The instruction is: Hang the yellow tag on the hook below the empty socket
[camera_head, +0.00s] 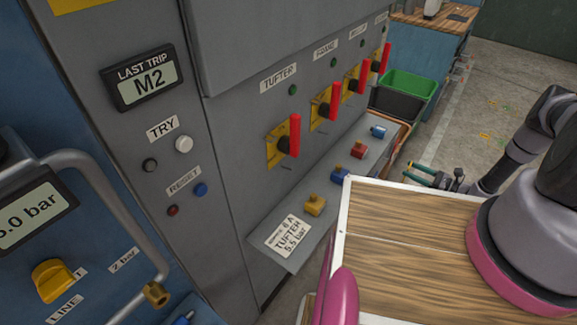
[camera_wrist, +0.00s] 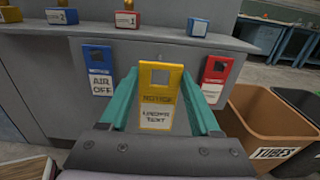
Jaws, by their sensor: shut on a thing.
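My gripper (camera_wrist: 160,98) is shut on the yellow tag (camera_wrist: 160,77), which stands upright between the teal fingers with its square hole at the top. In the head view my gripper (camera_head: 432,176) is beyond the wooden top, near the ledge's far end. A blue tag reading AIR OFF (camera_wrist: 99,72) hangs on the grey panel to the left. A red tag (camera_wrist: 215,78) hangs to the right. The yellow tag appears in front of the panel between them; I cannot tell its distance.
Blue, red and yellow blocks stand on the grey ledge (camera_head: 283,240) above the tags. A brown TUBES bin (camera_wrist: 262,125) is close at right, beside a dark bin. Red-handled switches (camera_head: 295,135) line the cabinet. A wooden top (camera_head: 400,215) is in the foreground.

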